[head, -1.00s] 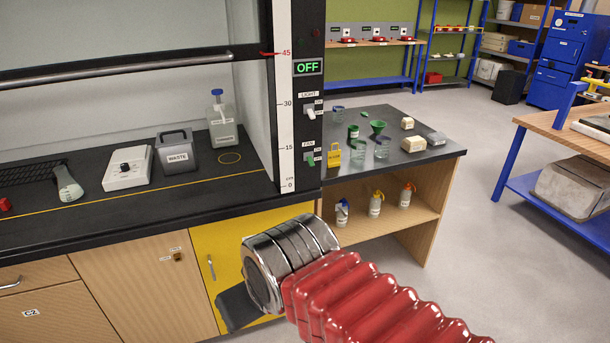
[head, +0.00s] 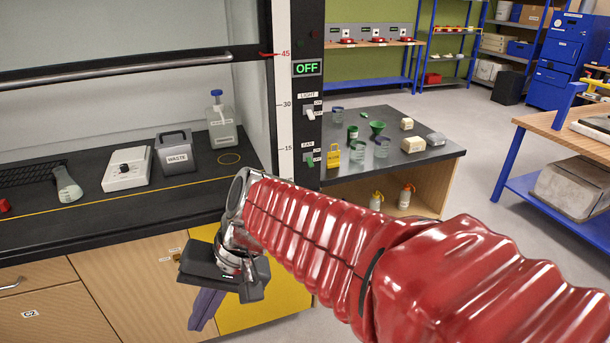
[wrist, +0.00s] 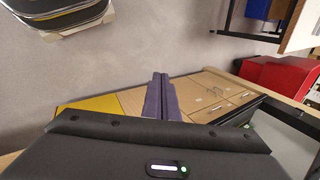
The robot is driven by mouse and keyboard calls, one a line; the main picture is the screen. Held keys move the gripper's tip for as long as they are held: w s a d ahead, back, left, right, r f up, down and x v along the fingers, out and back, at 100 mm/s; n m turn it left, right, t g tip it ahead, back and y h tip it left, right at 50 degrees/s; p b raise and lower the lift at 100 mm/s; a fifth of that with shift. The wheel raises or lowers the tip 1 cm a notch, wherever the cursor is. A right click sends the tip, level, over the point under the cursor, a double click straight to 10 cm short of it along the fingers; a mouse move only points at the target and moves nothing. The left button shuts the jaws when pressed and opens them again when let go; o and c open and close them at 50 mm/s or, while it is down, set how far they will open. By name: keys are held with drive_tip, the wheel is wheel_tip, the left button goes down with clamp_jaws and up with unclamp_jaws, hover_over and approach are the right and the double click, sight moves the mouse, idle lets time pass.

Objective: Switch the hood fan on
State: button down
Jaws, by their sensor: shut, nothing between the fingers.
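The FAN switch (head: 309,160) is a small green lever on the dark post at the right side of the fume hood, below the LIGHT switch (head: 310,112). The display (head: 307,68) above them reads OFF in green. My gripper (head: 203,312) hangs low in front of the yellow cabinet door, below and left of the FAN switch and well apart from it. Its purple fingers are together and empty. In the wrist view the gripper (wrist: 161,78) points toward the cabinet fronts, and no switch shows there.
The sash handle (head: 120,72) crosses the hood front. The side bench (head: 440,152) right of the post holds glassware and a yellow item.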

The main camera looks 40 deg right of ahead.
drive_tip(key=w+a+r+m+t+y, duration=0.1)
drive_tip(key=w+r+m+t+y, duration=0.15)
drive_tip(key=w+m+y, duration=0.9)
drive_tip(key=w+d+m+t+h, duration=0.1)
drive_tip(key=w+d+m+t, duration=0.2)
drive_tip(key=w+d+t, duration=0.9)
drive_tip(key=w+d+f+m+t+h, duration=0.3)
drive_tip(key=w+d+f+m+h, duration=0.15)
drive_tip(key=d, duration=0.65)
drive_tip(key=w+d+f+m+t+h, duration=0.35)
drive_tip(key=w+d+m, duration=0.25)
drive_tip(key=d, duration=0.5)
drive_tip(key=s+d+f+m+t+h, duration=0.1)
drive_tip(key=s+d+f+m+h, duration=0.2)
drive_tip(key=d+h, duration=0.4)
drive_tip(key=s+d+f+m+t+h, duration=0.1)
drive_tip(key=s+d+f+m+h, duration=0.2)
drive_tip(key=d+f+m+h, duration=0.3)
drive_tip(key=shift+s+d+f+h, duration=0.2)
drive_tip(key=shift+d+f+h, duration=0.45)
drive_tip(key=shift+d, duration=0.6)
drive_tip(key=shift+r, duration=0.2)
